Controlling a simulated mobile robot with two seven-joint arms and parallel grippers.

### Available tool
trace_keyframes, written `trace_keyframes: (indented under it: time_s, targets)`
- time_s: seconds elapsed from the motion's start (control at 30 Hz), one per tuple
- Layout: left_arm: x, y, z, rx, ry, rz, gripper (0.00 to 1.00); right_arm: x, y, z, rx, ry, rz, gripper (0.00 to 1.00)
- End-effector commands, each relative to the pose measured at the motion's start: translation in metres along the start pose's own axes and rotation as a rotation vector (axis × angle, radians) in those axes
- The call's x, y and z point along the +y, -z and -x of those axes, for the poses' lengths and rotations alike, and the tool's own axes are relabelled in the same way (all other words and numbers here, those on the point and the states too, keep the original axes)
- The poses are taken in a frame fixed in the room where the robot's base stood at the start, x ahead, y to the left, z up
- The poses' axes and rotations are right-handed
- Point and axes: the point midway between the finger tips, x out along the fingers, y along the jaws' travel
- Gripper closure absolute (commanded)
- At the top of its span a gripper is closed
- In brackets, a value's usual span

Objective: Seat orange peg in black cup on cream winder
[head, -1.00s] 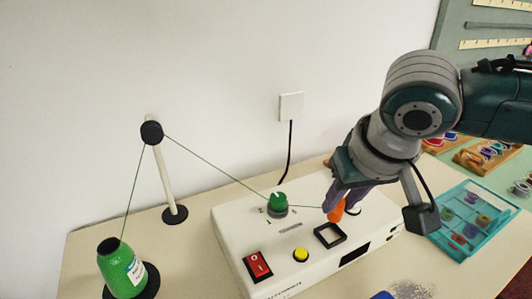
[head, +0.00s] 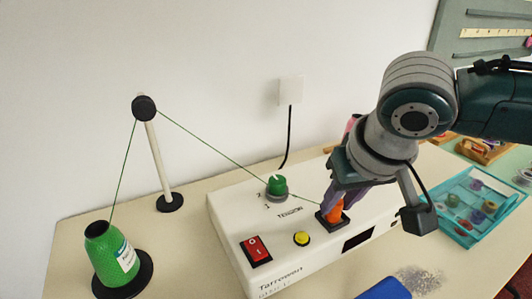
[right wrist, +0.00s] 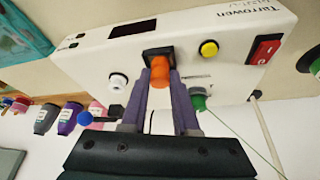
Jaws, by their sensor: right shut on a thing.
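The cream winder (head: 262,215) stands on the table, and its black square cup (head: 326,222) is on the top face. My right gripper (head: 338,203) is shut on the orange peg (head: 337,212), holding it roughly upright at the cup. In the right wrist view the orange peg (right wrist: 160,72) sits between the two purple-grey fingers, its far end overlapping the black cup (right wrist: 152,52). I cannot tell how deep the peg sits in it. The fingers hide part of the peg and cup. My left gripper is not in view.
The winder's top also bears a green knob (head: 277,186), a yellow button (head: 301,239) and a red switch (head: 256,250). A green thread runs from a green cone (head: 110,258) over a post (head: 160,165) toward the winder. A teal tray (head: 460,232) lies right.

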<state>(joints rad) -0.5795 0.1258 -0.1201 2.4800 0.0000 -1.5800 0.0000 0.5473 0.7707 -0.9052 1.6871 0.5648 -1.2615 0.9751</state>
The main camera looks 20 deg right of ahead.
Motion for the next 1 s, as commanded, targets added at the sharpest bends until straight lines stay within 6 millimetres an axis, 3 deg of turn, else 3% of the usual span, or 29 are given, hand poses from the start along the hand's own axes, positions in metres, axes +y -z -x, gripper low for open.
trace_keyframes:
  time_s: [0.47,0.5,0.8,1.0]
  targets:
    - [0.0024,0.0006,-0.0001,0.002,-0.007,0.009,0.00,0.0000,-0.0002,-0.0010,0.000,0.000,0.000,1.00]
    - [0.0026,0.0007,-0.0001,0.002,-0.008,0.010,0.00,0.0000,-0.0002,-0.0010,0.000,0.000,0.000,0.69]
    - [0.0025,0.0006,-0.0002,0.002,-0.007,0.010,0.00,0.0001,-0.0002,-0.0010,0.000,0.000,0.000,0.36]
    - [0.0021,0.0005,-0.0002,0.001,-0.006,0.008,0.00,0.0001,-0.0003,-0.0009,0.000,0.000,0.000,0.36]
